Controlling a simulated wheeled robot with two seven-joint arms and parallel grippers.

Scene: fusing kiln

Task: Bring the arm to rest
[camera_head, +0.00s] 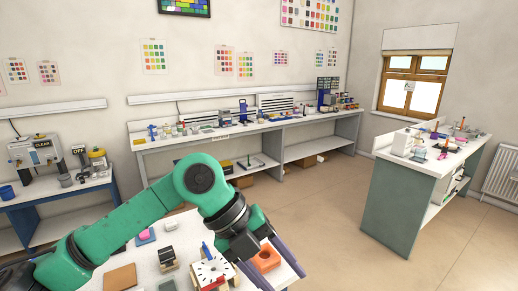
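My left arm, green with a dark wrist, comes in from the lower left and bends over the near table (185,233). My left gripper (281,279) hangs over the table's right part, its two dark fingers spread apart. An orange block with a round hole (265,259) shows between the fingers; the fingers do not look closed on it, and I cannot tell how far above it they are. My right gripper is not in view.
A cluttered bench (240,130) runs along the back wall. A green-sided counter (395,205) stands right. Open floor (320,215) lies between.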

